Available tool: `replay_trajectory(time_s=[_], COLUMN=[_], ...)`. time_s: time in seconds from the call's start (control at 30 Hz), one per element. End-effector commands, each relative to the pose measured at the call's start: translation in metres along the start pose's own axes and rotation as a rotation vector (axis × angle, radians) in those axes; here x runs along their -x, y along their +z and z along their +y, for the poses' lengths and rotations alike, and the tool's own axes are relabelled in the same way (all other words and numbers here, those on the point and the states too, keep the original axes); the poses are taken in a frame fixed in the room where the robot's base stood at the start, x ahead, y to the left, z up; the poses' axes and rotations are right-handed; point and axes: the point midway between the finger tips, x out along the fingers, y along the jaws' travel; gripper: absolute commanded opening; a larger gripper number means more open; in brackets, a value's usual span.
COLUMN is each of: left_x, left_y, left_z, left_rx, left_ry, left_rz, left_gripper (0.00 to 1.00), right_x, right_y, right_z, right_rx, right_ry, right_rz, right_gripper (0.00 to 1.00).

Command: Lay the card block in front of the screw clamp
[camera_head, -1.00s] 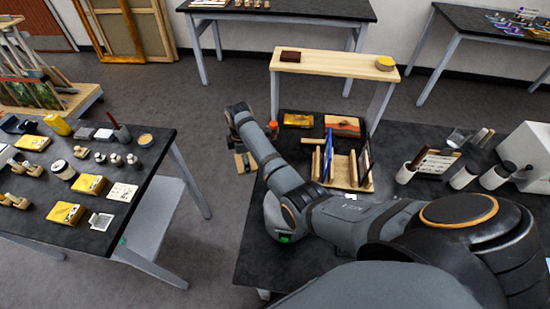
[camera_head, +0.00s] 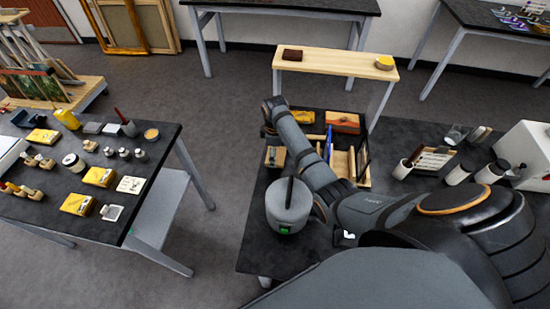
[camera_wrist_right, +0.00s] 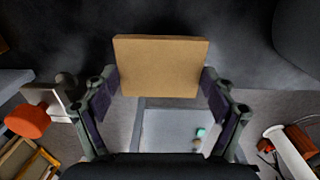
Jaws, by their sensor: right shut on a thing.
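The card block (camera_wrist_right: 160,66) is a plain tan slab between the two fingers of my right gripper (camera_wrist_right: 160,88) in the right wrist view. My right gripper is shut on it. In the head view the block (camera_head: 280,158) is small, just below my right gripper (camera_head: 274,146), over the left part of the dark worktable. I cannot pick out the screw clamp for certain. An orange knob (camera_wrist_right: 28,121) beside a pale metal part shows at the left of the wrist view and may belong to it; my arm hides that spot in the head view. My left gripper is not in view.
A wooden rack (camera_head: 343,165) with upright panels stands right of my forearm, with an orange box (camera_head: 343,122) behind it. White pots (camera_head: 459,174) and a white case (camera_head: 525,150) stand farther right. A raised wooden shelf (camera_head: 335,62) crosses the back. A side table (camera_head: 140,215) is at left.

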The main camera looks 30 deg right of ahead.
Motion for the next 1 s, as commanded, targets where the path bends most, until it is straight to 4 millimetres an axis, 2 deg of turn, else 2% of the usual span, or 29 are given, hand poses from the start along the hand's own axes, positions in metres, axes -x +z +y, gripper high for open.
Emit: replay_trajectory(time_s=[0.1,0.2,0.57,0.6,0.7,1.0], left_x=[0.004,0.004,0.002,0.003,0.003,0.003], left_y=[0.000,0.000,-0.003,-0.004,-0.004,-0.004], left_z=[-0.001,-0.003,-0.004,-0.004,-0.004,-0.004], left_rx=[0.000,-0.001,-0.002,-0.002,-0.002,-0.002], left_ry=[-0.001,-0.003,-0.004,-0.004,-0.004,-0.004], left_rz=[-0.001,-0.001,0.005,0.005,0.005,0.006], left_gripper=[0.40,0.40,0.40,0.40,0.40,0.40], right_x=[-0.022,-0.033,-0.039,-0.038,-0.038,-0.038], right_y=[0.000,0.000,0.001,0.001,0.001,0.000], right_z=[-0.002,-0.002,-0.002,-0.002,-0.002,-0.002], right_rx=[0.000,0.001,0.001,0.001,0.001,0.001], right_ry=[-0.006,-0.004,-0.003,-0.003,-0.003,-0.003], right_rz=[-0.003,-0.002,-0.002,-0.001,-0.002,-0.001], right_gripper=[0.53,0.53,0.53,0.88,1.00,1.00])
